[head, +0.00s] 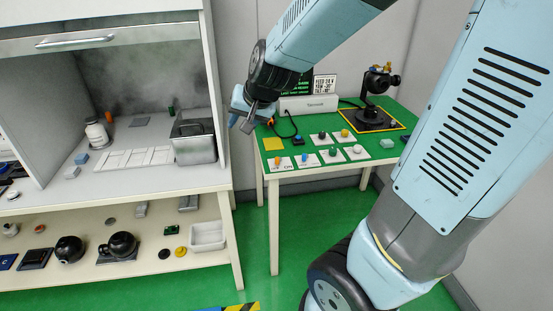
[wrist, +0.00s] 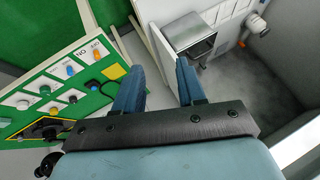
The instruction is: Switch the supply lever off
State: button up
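On the green-topped table (head: 268,143), small white plates carry coloured levers and knobs. The front left plate, printed OFF and ON, has an orange lever (head: 278,160); it also shows in the wrist view (wrist: 96,54). Beside it is a plate with a blue lever (head: 304,158), seen too in the wrist view (wrist: 70,70). I cannot read which one is the supply lever, nor tell the levers' positions. My gripper (head: 247,120) hangs above the table's left edge, apart from the levers. In the wrist view its two blue fingers (wrist: 158,68) are spread with nothing between them.
A fume cupboard with a grey metal box (head: 195,142) stands left of the table. Further back on the table are a white power unit (head: 308,104), a black gimbal camera (head: 375,113) and several knobs. Cables run near the power unit. Green floor lies open in front.

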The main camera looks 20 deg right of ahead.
jog(key=w+a+f+m+h, duration=0.1)
jog(key=w+a+f+m, duration=0.1)
jog(key=w+f, duration=0.5)
jog(key=m+t+h, duration=0.4)
jog(key=t+h, duration=0.1)
jog(key=h, duration=1)
send_near(276, 159)
jog(key=x, duration=1)
jog(key=shift+w+d+f, duration=0.1)
jog(key=shift+w+d, duration=0.15)
jog(key=shift+w, duration=0.1)
jog(key=shift+c, duration=0.5)
grip_shut()
